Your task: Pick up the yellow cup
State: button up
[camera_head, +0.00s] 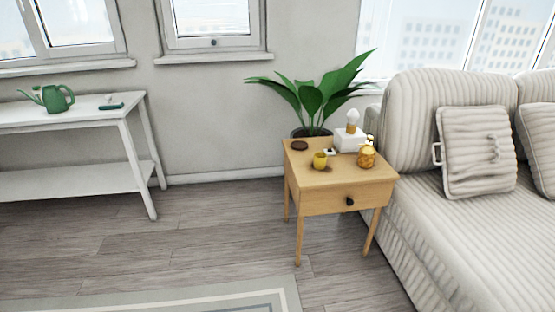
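The yellow cup (320,161) stands upright on the top of a small wooden side table (341,177), near the middle of its left half. It is small in the view, with bare tabletop in front of it. My gripper is not in view.
Near the cup are a dark round object (299,146), a white box (350,139) and an amber jar (367,157). A plant (312,98) stands behind, a striped sofa (453,220) at right. A white table (72,119) holds a green watering can (56,98). Floor in front is clear.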

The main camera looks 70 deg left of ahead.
aim_at(319, 160)
jog(key=u, duration=2)
jog(key=i+u, duration=0.15)
jog(key=i, duration=0.35)
jog(key=i+l+u, duration=0.2)
jog(key=i, duration=0.3)
jog(key=i+l+u, duration=0.15)
jog(key=i, duration=0.4)
